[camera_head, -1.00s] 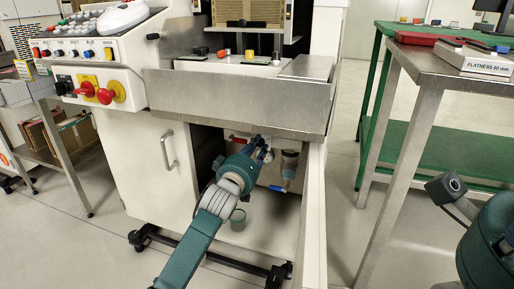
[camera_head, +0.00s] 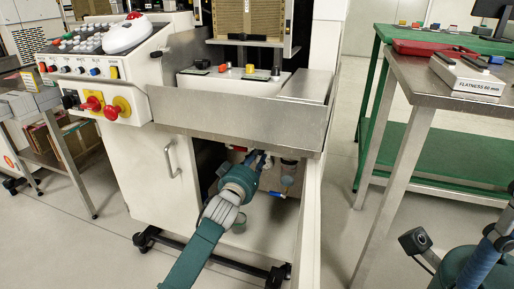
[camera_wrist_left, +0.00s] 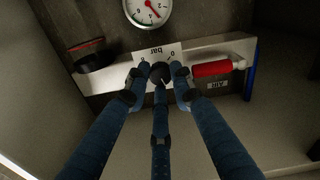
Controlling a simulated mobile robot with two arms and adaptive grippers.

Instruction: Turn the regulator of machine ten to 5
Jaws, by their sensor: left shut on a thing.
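In the left wrist view, a black regulator knob (camera_wrist_left: 160,72) sits on a pale plate marked "bar" (camera_wrist_left: 171,52). My left gripper (camera_wrist_left: 160,80) has its three blue fingers closed around the knob. A round white gauge with a red needle (camera_wrist_left: 148,10) is partly in view, upside down and cut off at the top; its reading is unclear. In the head view, my left gripper (camera_head: 258,160) reaches into the open lower cabinet of the machine (camera_head: 150,170), where my arm and shadow hide the knob. Part of my right gripper (camera_head: 490,245) shows at the lower right, its fingertips unclear.
A red-handled valve (camera_wrist_left: 210,68) and a blue tube (camera_wrist_left: 251,75) are right of the knob; a black round part (camera_wrist_left: 90,55) is left. The cabinet's open door (camera_head: 310,225) stands close to my left arm. A steel table (camera_head: 440,75) is at the right.

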